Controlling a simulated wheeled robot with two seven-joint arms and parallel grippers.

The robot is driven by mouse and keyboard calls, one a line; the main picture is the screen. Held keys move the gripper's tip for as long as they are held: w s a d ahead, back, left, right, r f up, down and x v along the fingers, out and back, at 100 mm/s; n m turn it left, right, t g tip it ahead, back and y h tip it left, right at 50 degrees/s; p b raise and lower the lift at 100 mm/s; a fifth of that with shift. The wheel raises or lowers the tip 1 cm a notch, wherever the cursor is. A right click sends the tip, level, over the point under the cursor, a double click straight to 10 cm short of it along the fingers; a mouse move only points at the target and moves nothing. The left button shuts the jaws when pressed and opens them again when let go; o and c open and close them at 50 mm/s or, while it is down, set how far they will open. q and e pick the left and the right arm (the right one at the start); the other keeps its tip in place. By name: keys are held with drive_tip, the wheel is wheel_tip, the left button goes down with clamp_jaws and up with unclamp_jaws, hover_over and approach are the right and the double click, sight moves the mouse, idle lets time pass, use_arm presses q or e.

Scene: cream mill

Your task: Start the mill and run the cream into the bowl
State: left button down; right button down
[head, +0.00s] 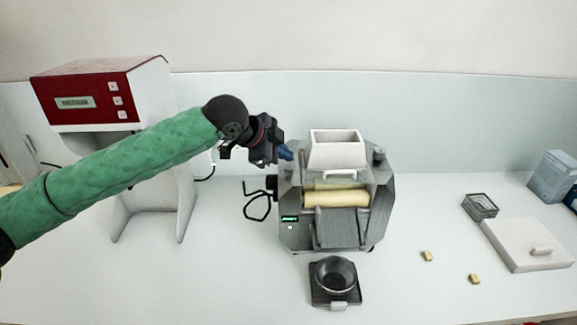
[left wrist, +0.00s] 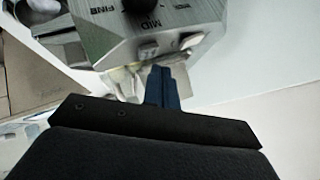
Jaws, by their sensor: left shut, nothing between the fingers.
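The grey mill (head: 383,205) stands in the middle of the counter, with a white hopper (head: 337,150) on top and pale yellow rollers (head: 335,198) below it. A small lit green display (head: 290,218) is on its front left. A dark bowl (head: 333,275) sits on a black base in front of the mill. My left gripper (head: 287,152) is shut and empty at the mill's upper left side. In the left wrist view its blue fingers (left wrist: 161,88) are together, close to the mill's side panel (left wrist: 115,40) marked FINE and MID. I cannot tell if they touch it.
A red and white machine (head: 95,90) stands at the left behind my arm. A black cable lies beside the mill. At the right are two small yellowish blocks (head: 427,256), a wire basket (head: 480,206), a white lidded box (head: 525,243) and blue boxes (head: 552,177).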

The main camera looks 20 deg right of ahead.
use_arm(q)
drive_tip(key=shift+f, duration=0.15)
use_arm(e)
drive_tip(key=shift+s+d, duration=0.15)
use_arm(q)
drive_tip(key=shift+f, duration=0.25)
use_arm(e)
drive_tip(key=shift+s, duration=0.2)
drive_tip(key=shift+w, duration=0.25)
